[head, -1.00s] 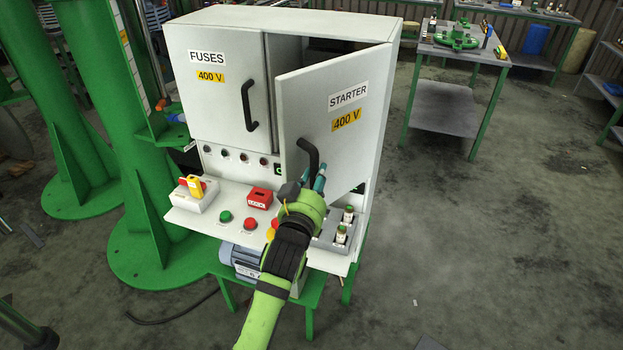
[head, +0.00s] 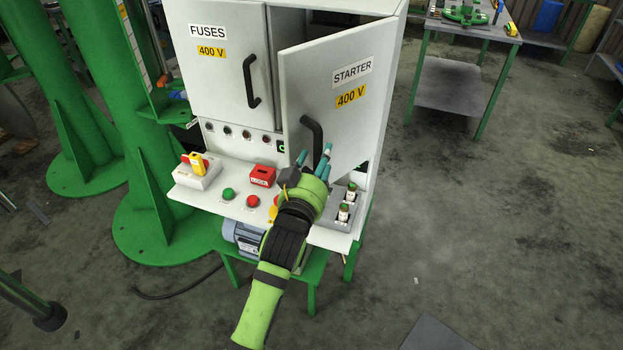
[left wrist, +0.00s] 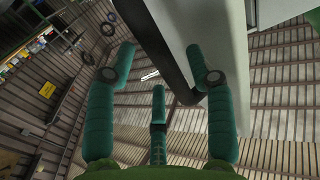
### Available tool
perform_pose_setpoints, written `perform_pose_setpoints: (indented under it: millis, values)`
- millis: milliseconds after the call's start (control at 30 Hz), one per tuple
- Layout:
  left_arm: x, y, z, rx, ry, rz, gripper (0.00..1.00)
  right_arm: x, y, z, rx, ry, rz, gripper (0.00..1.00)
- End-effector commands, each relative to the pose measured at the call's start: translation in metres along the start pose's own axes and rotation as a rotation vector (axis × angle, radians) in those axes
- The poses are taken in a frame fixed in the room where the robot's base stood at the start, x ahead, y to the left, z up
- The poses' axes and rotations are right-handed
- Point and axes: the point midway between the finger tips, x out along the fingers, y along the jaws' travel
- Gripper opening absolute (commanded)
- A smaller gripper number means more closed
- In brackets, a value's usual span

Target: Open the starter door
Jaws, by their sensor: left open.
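The starter door (head: 345,110) is a light grey panel labelled STARTER 400 V. It stands ajar, swung out from the cabinet, with a dark gap behind its left edge. Its black bar handle (head: 313,135) is on the lower left of the door. My left gripper (head: 315,158) is at the handle's lower end with its teal fingers spread open. In the left wrist view, the handle (left wrist: 168,55) runs between the open fingers (left wrist: 160,72); I cannot tell whether they touch it. My right gripper is not in view.
The fuses door (head: 228,60) to the left is closed. Below is a panel shelf with a red lock box (head: 262,176), a green button (head: 228,194) and a yellow-red switch (head: 197,165). A green column (head: 120,120) stands left.

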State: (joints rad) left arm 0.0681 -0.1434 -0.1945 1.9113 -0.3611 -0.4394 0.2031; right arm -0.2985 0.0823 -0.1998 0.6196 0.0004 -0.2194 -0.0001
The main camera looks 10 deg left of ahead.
Motion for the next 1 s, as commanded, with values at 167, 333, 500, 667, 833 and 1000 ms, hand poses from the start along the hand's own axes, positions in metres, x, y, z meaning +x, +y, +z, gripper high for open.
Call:
perform_pose_setpoints:
  millis: [167,333,500,667,833,1000]
  values:
    - [-0.041,0.001,0.001,0.0,-0.001,0.002,0.54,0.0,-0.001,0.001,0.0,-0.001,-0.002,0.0]
    - [-0.071,0.003,0.001,0.0,-0.001,0.003,0.54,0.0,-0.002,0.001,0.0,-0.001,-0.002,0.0]
    - [-0.087,0.003,-0.001,0.001,0.002,0.004,0.54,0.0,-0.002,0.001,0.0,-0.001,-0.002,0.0]
    - [-0.091,0.003,-0.001,0.002,0.003,0.004,0.54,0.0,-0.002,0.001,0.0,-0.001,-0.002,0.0]
    - [-0.091,0.003,-0.001,0.002,0.003,0.004,0.54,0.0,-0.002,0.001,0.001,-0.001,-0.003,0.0]
    - [-0.09,0.001,0.001,-0.032,0.005,0.012,0.0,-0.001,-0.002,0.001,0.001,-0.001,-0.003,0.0]
